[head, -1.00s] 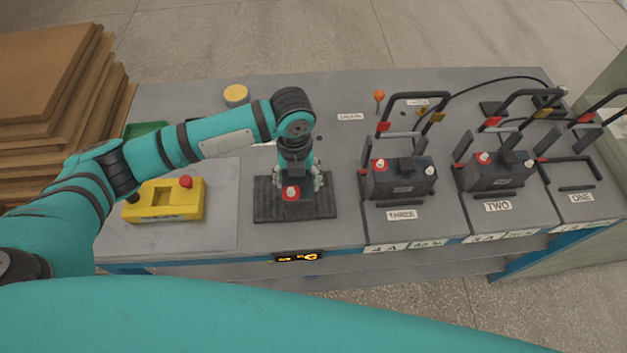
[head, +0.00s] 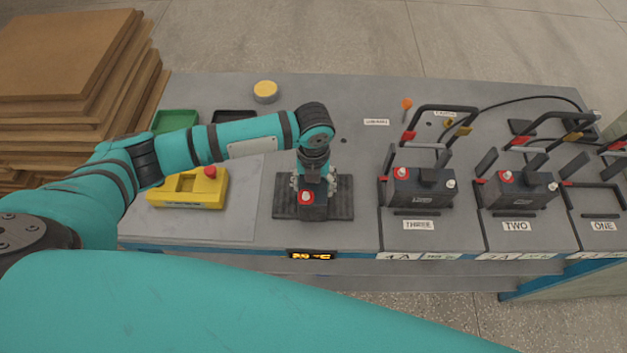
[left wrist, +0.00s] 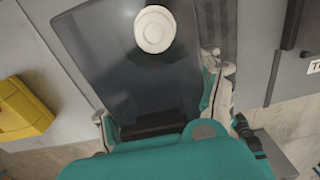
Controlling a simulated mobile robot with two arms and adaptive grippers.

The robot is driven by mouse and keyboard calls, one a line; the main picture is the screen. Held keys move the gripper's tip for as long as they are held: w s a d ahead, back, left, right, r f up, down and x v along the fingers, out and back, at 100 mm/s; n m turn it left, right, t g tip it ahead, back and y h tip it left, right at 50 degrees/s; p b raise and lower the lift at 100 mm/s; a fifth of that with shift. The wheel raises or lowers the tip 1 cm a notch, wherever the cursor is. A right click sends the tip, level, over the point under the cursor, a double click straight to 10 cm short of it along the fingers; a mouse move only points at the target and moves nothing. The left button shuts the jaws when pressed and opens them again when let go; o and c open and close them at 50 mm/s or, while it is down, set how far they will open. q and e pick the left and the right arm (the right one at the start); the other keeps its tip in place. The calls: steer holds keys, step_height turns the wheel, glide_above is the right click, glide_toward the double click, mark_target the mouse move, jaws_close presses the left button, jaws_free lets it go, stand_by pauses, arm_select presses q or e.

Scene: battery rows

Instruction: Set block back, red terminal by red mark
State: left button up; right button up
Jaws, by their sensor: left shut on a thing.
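My left gripper (head: 313,184) is shut on a dark battery block (head: 314,212) over the black ribbed mat (head: 343,208). A red-ringed terminal (head: 306,197) shows on the block's near left top. I cannot tell whether the block touches the mat. In the left wrist view the block (left wrist: 140,85) lies between the fingers (left wrist: 165,108), with a pale round terminal (left wrist: 153,30) on it. Bay ONE (head: 600,216) at the far right holds no block; a small red mark (head: 567,184) shows at its left edge. My right gripper is out of view.
Blocks stand in bay THREE (head: 418,190) and bay TWO (head: 518,193), each with a red terminal at left and raised black bars behind. A yellow box with a red button (head: 190,190) lies left of the mat. Stacked boards (head: 75,60) stand far left.

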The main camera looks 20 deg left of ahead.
arm_select(q)
steer(key=o, duration=1.8)
step_height(320, 180, up, 12)
steer(key=shift+r+b, duration=0.1)
steer(key=shift+b, duration=0.5)
steer(key=shift+s, duration=0.1)
